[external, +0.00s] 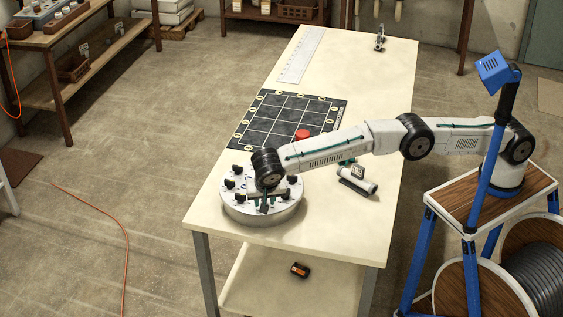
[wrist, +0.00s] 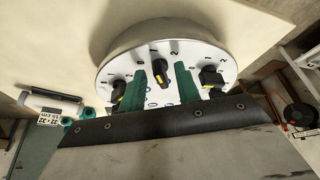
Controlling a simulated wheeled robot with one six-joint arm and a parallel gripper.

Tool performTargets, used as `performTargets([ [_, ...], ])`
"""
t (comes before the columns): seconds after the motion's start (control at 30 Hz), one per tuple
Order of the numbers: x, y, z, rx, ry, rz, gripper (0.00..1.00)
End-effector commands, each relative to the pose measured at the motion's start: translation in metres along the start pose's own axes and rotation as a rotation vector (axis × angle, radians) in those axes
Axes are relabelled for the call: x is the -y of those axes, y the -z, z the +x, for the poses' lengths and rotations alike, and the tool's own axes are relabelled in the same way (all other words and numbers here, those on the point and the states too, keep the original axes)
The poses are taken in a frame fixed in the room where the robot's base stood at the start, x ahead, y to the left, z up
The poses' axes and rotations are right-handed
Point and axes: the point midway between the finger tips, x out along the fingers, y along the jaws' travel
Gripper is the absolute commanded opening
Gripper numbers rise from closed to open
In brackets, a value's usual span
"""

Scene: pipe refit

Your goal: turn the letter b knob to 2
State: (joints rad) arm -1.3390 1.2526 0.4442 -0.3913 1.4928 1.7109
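The round white panel (external: 246,218) stands at the near end of the table, with several black knobs around its top. My gripper (external: 266,206) reaches down over the panel's near side. In the wrist view the panel (wrist: 187,47) shows close up. The two green fingers of my gripper (wrist: 160,88) are apart, one on each side of a black knob with a yellow mark (wrist: 161,72). I cannot tell whether they touch it. Another knob (wrist: 119,90) is left of the fingers and one (wrist: 211,77) is right. The knob letters are not readable, so I cannot tell which is b.
A white cylindrical fitting (external: 357,180) lies right of the panel. Behind are a black grid board (external: 262,125) with a red round piece (external: 303,134), a ruler (external: 301,54) and a small metal tool (external: 380,38). The table's left edge is close to the panel.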

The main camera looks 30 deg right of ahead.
Motion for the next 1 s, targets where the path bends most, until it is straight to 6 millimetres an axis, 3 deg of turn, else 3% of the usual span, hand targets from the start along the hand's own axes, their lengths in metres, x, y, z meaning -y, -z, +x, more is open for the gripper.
performTargets([
  [0.17, 0.0, 0.002, -0.005, 0.0, 0.002, 0.001, 0.33],
  [0.43, 0.001, 0.013, -0.033, 0.001, 0.003, 0.001, 0.33],
  [0.77, -0.01, 0.011, -0.037, -0.001, 0.0, -0.001, 0.33],
  [1.0, -0.029, 0.008, -0.039, 0.0, -0.001, -0.002, 0.33],
])
